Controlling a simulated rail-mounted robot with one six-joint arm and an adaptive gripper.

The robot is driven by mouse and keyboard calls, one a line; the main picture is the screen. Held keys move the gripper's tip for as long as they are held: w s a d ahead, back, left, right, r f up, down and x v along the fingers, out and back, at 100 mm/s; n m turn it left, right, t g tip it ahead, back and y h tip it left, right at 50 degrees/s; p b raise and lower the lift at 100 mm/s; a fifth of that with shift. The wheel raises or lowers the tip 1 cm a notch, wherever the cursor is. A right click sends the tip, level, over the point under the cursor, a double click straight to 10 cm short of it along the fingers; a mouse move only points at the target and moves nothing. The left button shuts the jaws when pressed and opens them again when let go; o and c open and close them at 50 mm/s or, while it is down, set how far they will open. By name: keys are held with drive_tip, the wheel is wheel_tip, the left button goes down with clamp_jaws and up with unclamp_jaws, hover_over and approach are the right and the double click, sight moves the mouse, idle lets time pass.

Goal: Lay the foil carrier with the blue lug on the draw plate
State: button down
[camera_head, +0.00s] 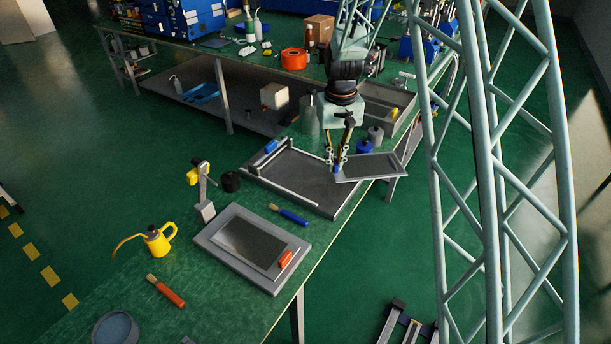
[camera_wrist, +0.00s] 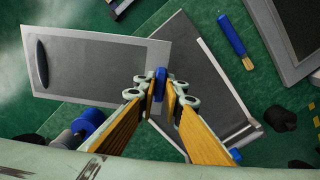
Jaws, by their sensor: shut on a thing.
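My gripper (camera_head: 337,162) is shut on the blue lug (camera_wrist: 160,83) at one end of a flat grey foil carrier (camera_head: 372,168). In the wrist view the carrier (camera_wrist: 95,70) extends left from the lug, with a dark oval mark near its far end. The dark plate with light side rails (camera_head: 300,182) appears to be the draw plate; it also shows in the wrist view (camera_wrist: 205,75). The carrier's lug end overlaps the plate's right side, and the rest hangs out past it, turned at an angle to it. The exact gap below cannot be told.
A grey plate (camera_head: 214,238) with another carrier bearing an orange lug (camera_head: 286,260) lies nearer. A blue-handled brush (camera_head: 290,215) lies between the plates. A dark round knob (camera_head: 231,182), yellow oil can (camera_head: 157,241) and blue-topped weights (camera_head: 365,147) stand around.

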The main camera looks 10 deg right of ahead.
sight(334, 173)
drive_tip(key=s+n, duration=0.2)
drive_tip(key=n, duration=0.2)
drive_tip(key=s+a+f+n+p, duration=0.1)
drive_tip(key=s+n, duration=0.2)
drive_tip(key=n, duration=0.2)
drive_tip(key=s+a+n, duration=0.1)
drive_tip(key=s+n, duration=0.1)
drive_tip(key=n, duration=0.2)
drive_tip(key=shift+s+a+f+n, duration=0.15)
drive_tip(key=shift+f+n, duration=0.15)
drive_tip(key=shift+f, duration=0.1)
drive_tip(key=s+n, duration=0.2)
drive_tip(key=n, duration=0.1)
drive_tip(key=shift+s+a+f+n+p, duration=0.1)
drive_tip(key=shift+a+f+n+p, duration=0.05)
drive_tip(key=shift+a+n+p, duration=0.2)
drive_tip(key=s+n, duration=0.1)
drive_tip(key=n, duration=0.1)
drive_tip(key=s+n, duration=0.1)
drive_tip(key=shift+a+f+n, duration=0.1)
drive_tip(key=shift+a+n, duration=0.05)
drive_tip(key=shift+n, duration=0.2)
drive_tip(key=s+n, duration=0.1)
drive_tip(key=n, duration=0.1)
drive_tip(key=s+n, duration=0.1)
drive_tip(key=n, duration=0.1)
drive_tip(key=s+n+p, duration=0.1)
drive_tip(key=s+n, duration=0.1)
drive_tip(key=shift+a+f+n, duration=0.2)
drive_tip(key=shift+a+n, duration=0.1)
